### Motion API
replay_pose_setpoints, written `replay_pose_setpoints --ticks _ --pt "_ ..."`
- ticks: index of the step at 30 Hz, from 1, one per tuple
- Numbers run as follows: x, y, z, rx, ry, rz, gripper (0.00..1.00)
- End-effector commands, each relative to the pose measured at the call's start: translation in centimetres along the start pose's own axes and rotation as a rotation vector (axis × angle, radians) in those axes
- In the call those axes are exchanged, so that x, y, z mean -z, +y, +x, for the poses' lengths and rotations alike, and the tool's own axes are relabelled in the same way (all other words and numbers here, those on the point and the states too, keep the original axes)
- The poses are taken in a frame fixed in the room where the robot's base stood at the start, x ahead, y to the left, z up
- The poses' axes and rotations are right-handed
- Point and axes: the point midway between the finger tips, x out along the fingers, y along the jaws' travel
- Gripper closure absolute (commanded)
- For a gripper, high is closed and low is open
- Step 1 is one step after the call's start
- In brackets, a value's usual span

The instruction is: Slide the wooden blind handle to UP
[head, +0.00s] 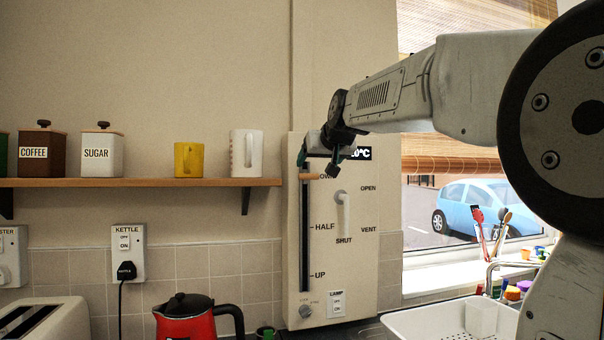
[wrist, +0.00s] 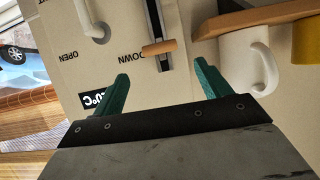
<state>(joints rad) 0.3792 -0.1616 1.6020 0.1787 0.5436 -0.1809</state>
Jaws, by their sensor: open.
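The wooden blind handle (head: 309,176) sits at the top of the dark vertical slot (head: 305,245), beside the partly hidden DOWN label. HALF is midway down the slot and UP (head: 320,275) is near its bottom. My gripper (head: 318,163) is just above the handle in the head view, partly in front of the panel. In the wrist view the handle (wrist: 159,47) lies ahead of my open gripper (wrist: 161,72), roughly between the lines of the two green fingers. The space between the fingers is empty, and the handle appears apart from them.
A white lever (head: 344,212) stands on the same panel (head: 365,265), right of the slot, with OPEN, VENT and SHUT labels. A wooden shelf (head: 140,182) with mugs and canisters ends just left of the panel. A red kettle (head: 186,322) and a white tray (head: 430,322) stand below.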

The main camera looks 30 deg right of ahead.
Motion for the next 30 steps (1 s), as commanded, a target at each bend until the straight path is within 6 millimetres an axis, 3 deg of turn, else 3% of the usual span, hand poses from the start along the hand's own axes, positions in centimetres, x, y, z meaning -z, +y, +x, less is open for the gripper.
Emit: replay_pose_setpoints --ticks 15,27,28,30 --pt "0.1 -0.1 6.8 0.000 0.012 -0.012 0.24" --pt "0.1 -0.1 7.8 -0.001 0.012 -0.011 0.24" --pt "0.1 -0.1 7.8 -0.001 0.012 -0.011 0.26" --pt "0.1 -0.1 7.8 -0.001 0.012 -0.012 0.46"
